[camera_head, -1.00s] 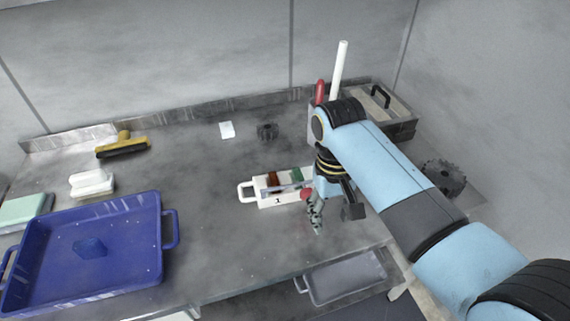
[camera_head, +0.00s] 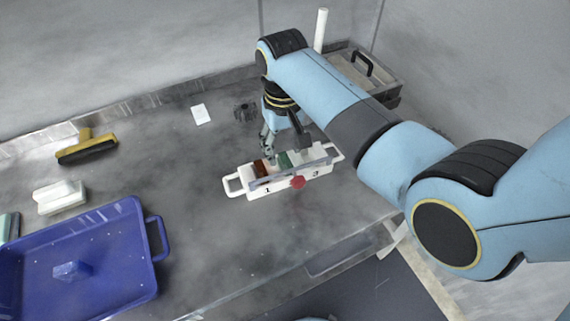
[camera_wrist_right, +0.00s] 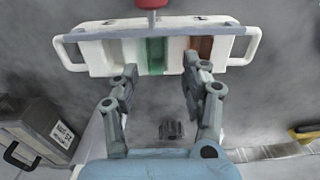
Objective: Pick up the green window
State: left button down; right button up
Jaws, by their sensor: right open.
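The green window (camera_head: 284,160) sits in a slot of a white rack (camera_head: 235,185) with a handle at each end. In the right wrist view the green window (camera_wrist_right: 155,55) is beside a brown piece (camera_wrist_right: 201,46) in the same rack. My right gripper (camera_head: 268,152) is above the rack's back side, close to the brown and green pieces. In the right wrist view its open fingers (camera_wrist_right: 161,66) are spread around the line of the green slot, with nothing between them. Contact with the window cannot be told. My left gripper is out of view.
A red knob (camera_head: 298,182) is at the rack's front. A blue tray (camera_head: 148,262), a yellow-handled squeegee (camera_head: 86,148) and a white block (camera_head: 60,197) lie to the left. A dark gear (camera_head: 245,112) and white card (camera_head: 201,114) lie behind. A grey toolbox (camera_head: 385,78) stands at back right.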

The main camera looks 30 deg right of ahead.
aim_at(286, 160)
jog(key=f, duration=0.4)
jog(key=shift+d+f, duration=0.15)
jog(key=shift+d, duration=0.15)
jog(key=c, duration=0.4)
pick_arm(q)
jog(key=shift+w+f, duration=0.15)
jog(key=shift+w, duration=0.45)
pick_arm(e)
grip_shut()
